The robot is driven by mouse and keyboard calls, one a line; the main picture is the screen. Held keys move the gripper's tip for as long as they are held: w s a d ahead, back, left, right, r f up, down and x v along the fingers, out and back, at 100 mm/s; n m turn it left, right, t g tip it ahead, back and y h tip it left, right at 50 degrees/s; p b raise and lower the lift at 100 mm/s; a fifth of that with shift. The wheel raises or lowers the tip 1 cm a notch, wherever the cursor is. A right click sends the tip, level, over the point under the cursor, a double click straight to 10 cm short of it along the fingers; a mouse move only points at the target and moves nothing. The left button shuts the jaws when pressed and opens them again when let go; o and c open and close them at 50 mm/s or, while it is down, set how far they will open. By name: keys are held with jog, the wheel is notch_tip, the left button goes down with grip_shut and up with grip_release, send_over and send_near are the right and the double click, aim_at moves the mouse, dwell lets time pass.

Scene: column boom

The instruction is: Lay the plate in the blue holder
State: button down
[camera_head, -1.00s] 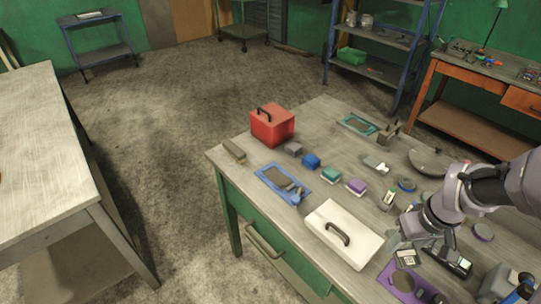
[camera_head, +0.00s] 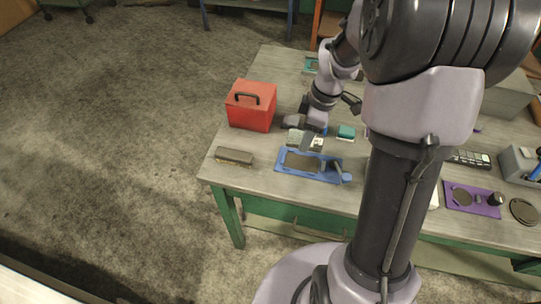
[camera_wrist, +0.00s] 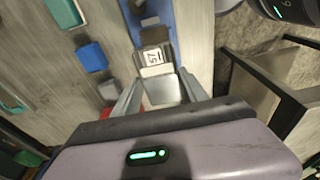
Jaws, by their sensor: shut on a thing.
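The plate (camera_head: 298,138), grey with a white marked label, is held by my gripper (camera_head: 306,143). In the wrist view the plate (camera_wrist: 153,58) shows a label that seems to read 57, and its near end lies between the two fingers of my gripper (camera_wrist: 160,88). The blue holder (camera_head: 327,177) lies on the workbench with a dark recess in its middle. The plate is at the holder's far edge in the head view; whether they touch I cannot tell. Part of the blue holder (camera_wrist: 165,22) shows beyond the plate in the wrist view.
A red box (camera_head: 251,106) with a black handle stands left of my gripper. A brown brush-like block (camera_head: 234,156) lies left of the holder. A teal block (camera_head: 346,132) is to the right. My arm hides much of the bench's middle.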

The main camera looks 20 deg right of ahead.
aim_at(302, 163)
jog(key=f+b, duration=0.2)
jog(key=f, duration=0.3)
jog(key=f+b, duration=0.2)
jog(key=f, duration=0.3)
jog(key=shift+s+d+f, duration=0.1)
jog(key=shift+s+d, duration=0.05)
jog(key=shift+d, duration=0.05)
jog(key=c, duration=0.6)
grip_release()
